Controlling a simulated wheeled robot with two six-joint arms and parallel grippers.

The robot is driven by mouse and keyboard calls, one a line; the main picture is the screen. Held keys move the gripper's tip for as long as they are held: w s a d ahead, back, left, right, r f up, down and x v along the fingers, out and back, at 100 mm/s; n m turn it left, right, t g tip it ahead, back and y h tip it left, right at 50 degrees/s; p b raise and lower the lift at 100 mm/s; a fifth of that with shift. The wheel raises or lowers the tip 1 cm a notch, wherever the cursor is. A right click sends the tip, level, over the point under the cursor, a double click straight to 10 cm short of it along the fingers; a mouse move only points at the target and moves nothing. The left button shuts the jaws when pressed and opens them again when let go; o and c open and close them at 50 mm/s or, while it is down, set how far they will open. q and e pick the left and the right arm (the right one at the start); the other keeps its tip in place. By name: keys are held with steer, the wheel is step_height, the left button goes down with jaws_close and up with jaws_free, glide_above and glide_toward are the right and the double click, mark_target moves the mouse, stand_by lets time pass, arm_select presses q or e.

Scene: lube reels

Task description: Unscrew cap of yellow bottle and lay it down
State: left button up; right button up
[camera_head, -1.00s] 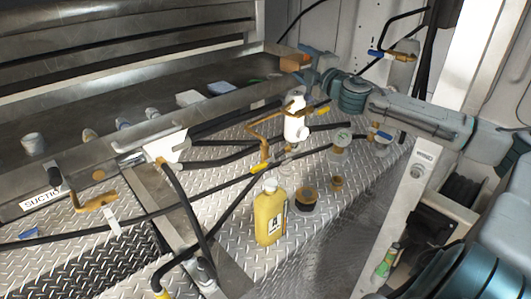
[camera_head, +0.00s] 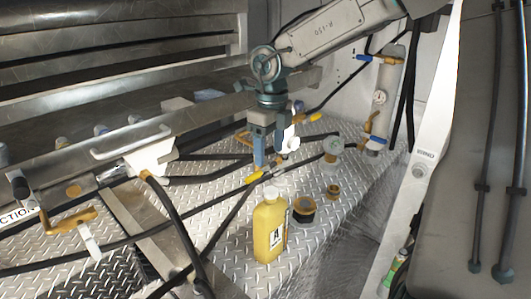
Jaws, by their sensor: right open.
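The yellow bottle (camera_head: 268,232) stands upright on the diamond-plate deck, with a label bearing an "A" on its front right side. Its pale cap (camera_head: 271,191) sits on top of the neck. My right gripper (camera_head: 269,158) hangs from my right arm, which comes in from the upper right. Its fingers point down, above and behind the bottle in the picture, apart from the cap. It is open, and nothing shows between the fingers. My left gripper is not in view.
A black and brass ring-like fitting (camera_head: 303,209) and a smaller brass piece (camera_head: 333,192) lie right of the bottle. A clear round fitting (camera_head: 334,146) is farther back. Black hoses and a white valve body (camera_head: 150,158) lie to the left.

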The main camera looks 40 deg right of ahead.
mark_target(271, 190)
steer(key=f+p, duration=0.1)
steer(key=f, duration=0.2)
steer(key=f+p, duration=0.1)
steer(key=f, duration=0.3)
steer(key=f+p, duration=0.1)
steer(key=f, duration=0.2)
steer(key=shift+s+d+f, duration=0.2)
steer(key=shift+s+f, duration=0.05)
steer(key=shift+f, duration=0.15)
steer(key=c, duration=1)
